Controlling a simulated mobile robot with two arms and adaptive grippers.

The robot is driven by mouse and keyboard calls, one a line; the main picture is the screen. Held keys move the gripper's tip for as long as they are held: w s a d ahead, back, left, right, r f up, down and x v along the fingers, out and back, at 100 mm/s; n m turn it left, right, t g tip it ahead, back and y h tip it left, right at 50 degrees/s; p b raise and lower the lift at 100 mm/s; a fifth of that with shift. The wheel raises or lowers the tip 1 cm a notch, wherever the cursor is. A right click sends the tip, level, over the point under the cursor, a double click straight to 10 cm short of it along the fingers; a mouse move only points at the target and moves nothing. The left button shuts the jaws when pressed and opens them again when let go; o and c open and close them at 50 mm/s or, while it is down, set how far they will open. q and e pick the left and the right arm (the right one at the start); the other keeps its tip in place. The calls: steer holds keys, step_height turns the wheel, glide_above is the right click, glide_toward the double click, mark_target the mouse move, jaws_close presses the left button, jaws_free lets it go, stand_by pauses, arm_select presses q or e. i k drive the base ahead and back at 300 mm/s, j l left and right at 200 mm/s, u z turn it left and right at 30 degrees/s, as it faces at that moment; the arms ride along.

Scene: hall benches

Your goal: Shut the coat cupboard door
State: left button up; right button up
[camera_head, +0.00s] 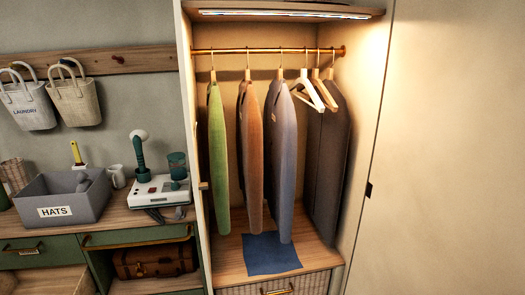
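The coat cupboard (187,120) stands open in the middle of the head view, with its inside lit. A large plain cream panel (455,150), which looks like its door swung wide open, fills the right of the view. A small dark fitting (369,189), perhaps a hinge, shows at the seam between panel and cupboard. The panel's outer edge and any handle are out of view. Neither of my grippers is in view.
Several garments, including a green one (218,155), hang from a brass rail (265,50) inside. A blue cloth (270,254) lies flat on the cupboard floor. Left of it, a bench (120,222) holds a grey HATS box (62,203) and a white device (160,191).

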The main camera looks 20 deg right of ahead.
mark_target(444, 212)
steer(key=k+l, duration=0.15)
steer(key=l, duration=0.25)
steer(key=k+l, duration=0.2)
steer(key=l, duration=0.2)
steer(key=k+l+u, duration=0.1)
steer(key=l, duration=0.3)
steer(key=k+l, duration=0.2)
steer(key=l, duration=0.2)
steer(key=k+l+u, duration=0.1)
steer(key=l, duration=0.3)
steer(key=k+l, duration=0.3)
steer(key=i+l, duration=0.1)
steer(key=l, duration=0.25)
steer(key=i+l, duration=0.1)
steer(key=l, duration=0.3)
steer(key=i+l, duration=0.1)
steer(key=l, duration=0.25)
steer(key=i+l+u, duration=0.1)
steer(key=l, duration=0.25)
